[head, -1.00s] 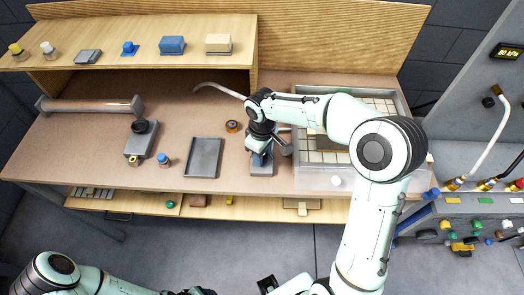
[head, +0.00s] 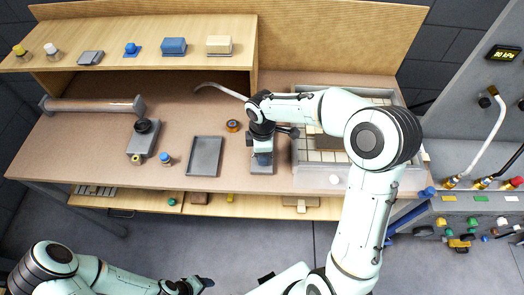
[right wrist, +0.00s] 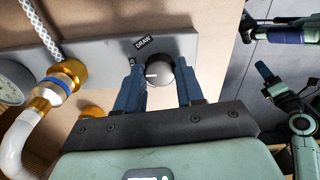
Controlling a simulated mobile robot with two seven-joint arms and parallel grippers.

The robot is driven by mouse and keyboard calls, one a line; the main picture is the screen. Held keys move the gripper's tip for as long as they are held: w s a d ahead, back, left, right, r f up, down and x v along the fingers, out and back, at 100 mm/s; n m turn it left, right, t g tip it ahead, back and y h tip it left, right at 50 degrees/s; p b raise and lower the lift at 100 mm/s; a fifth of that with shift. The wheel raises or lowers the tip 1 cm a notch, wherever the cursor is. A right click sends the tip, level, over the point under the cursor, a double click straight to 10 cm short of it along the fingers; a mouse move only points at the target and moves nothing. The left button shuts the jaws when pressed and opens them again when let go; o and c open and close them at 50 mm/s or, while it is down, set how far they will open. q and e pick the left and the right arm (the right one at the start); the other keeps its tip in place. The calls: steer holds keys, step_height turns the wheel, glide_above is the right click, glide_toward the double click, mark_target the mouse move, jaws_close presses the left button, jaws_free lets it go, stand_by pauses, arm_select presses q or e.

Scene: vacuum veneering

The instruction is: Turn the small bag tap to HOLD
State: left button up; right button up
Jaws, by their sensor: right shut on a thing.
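The small bag tap's black round knob (right wrist: 158,72) sits on a grey plate (right wrist: 205,52) in the right wrist view. A DRAW label (right wrist: 144,43) is beside it. A white mark on the knob points left in that view, not straight at DRAW; no HOLD label is visible. My right gripper (right wrist: 158,84) is shut on the knob, one blue-grey finger on each side. In the head view my right gripper (head: 262,158) is over a grey block (head: 262,169) and hides the knob. My left gripper (head: 200,284) is low at the bottom edge, away from the bench.
Beside the tap are a brass fitting (right wrist: 65,78), a braided hose (right wrist: 42,28) and a gauge (right wrist: 12,82). The tiled frame (head: 312,158) is just right of my right gripper, and a grey tray (head: 204,157) lies left. Bare bench separates tray and tap.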

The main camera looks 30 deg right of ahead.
stand_by(0.5)
steer(key=o, duration=1)
steer(key=shift+o, duration=0.2)
steer(key=shift+r, duration=0.1)
arm_select(q)
steer(key=shift+w+r+p, duration=0.65)
steer(key=shift+w+r, duration=0.3)
arm_select(e)
step_height(320, 180, up, 13)
steer(key=shift+r, duration=0.1)
